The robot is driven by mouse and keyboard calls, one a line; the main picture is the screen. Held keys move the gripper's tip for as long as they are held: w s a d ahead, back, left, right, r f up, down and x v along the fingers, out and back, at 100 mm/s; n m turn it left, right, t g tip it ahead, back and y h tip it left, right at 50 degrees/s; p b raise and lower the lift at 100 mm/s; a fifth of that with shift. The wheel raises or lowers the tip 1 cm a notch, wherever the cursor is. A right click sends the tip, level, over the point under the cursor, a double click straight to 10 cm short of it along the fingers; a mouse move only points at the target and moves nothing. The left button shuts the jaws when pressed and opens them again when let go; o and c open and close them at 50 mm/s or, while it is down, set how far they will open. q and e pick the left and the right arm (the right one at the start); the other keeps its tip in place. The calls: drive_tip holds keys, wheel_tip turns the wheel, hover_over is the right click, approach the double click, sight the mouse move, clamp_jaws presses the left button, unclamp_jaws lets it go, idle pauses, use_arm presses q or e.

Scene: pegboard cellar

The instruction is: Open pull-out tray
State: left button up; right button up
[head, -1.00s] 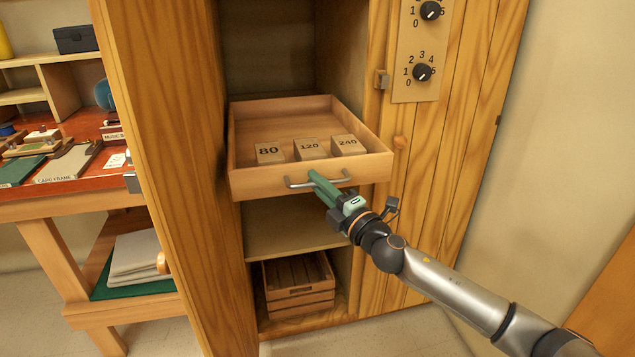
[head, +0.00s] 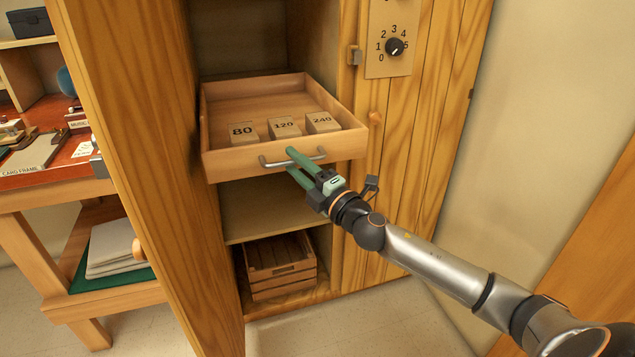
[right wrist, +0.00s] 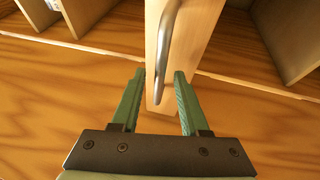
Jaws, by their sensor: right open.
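The wooden pull-out tray (head: 225,163) stands out from the cabinet, with its inside showing from above. Three blocks lie in it, marked 80 (head: 243,132), 120 (head: 284,127) and 240 (head: 322,122). Its metal bar handle (head: 312,156) is on the front panel. My right gripper (head: 289,160) is open at the handle, one green finger above and one below the bar. In the right wrist view the handle (right wrist: 166,50) runs at and just beyond the gap between the fingertips (right wrist: 160,74); I cannot tell if they touch it. My left gripper is not in view.
A slatted crate (head: 280,268) sits on the bottom shelf below. A panel with a dial (head: 395,47) is on the right. A red-topped workbench (head: 60,178) stands at the left.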

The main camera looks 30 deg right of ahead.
drive_tip(key=b+v, duration=0.1)
drive_tip(key=v, duration=1)
drive_tip(key=shift+s, duration=0.3)
